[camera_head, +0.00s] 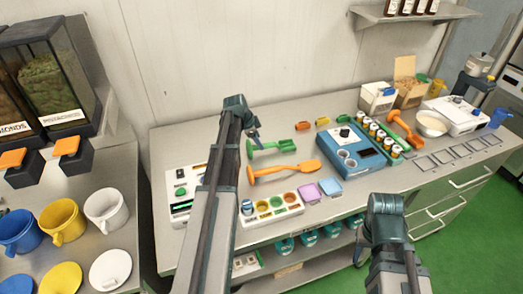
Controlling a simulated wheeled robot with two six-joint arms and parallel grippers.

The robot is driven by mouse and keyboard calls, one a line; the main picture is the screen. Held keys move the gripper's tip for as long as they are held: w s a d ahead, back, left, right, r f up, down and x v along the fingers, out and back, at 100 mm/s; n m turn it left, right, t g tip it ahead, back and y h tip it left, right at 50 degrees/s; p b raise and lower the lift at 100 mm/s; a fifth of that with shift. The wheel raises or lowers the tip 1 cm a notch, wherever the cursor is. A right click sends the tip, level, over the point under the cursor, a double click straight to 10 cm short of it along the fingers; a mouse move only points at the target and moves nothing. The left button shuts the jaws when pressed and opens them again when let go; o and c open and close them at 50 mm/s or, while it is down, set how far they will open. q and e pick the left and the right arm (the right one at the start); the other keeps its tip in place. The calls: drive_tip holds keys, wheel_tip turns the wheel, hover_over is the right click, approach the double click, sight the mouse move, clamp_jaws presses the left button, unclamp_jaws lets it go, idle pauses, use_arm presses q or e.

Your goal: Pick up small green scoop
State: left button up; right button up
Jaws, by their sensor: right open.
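A green scoop (279,147) lies on the metal counter (345,198), with its handle end to the left and its head to the right. My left gripper (254,136) hangs just above and behind the handle end of the scoop. It is small and partly hidden by my own arm, so I cannot tell its jaw state or whether it touches the scoop. My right gripper (361,250) is open and empty, low in front of the counter's front edge, well apart from the scoop.
A longer orange scoop (285,171) lies just in front of the green one. A blue device (352,152) stands to the right. Mugs stand on the left counter.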

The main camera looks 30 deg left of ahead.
sight(272, 145)
use_arm(q)
drive_tip(key=b+x, duration=0.4)
drive_tip(key=x, duration=0.1)
drive_tip(key=shift+s+a+f+b, duration=0.15)
drive_tip(key=shift+s+f+b, duration=0.15)
drive_tip(key=shift+b, duration=0.1)
drive_tip(key=shift+r, duration=0.1)
drive_tip(key=shift+c, duration=0.3)
clamp_jaws()
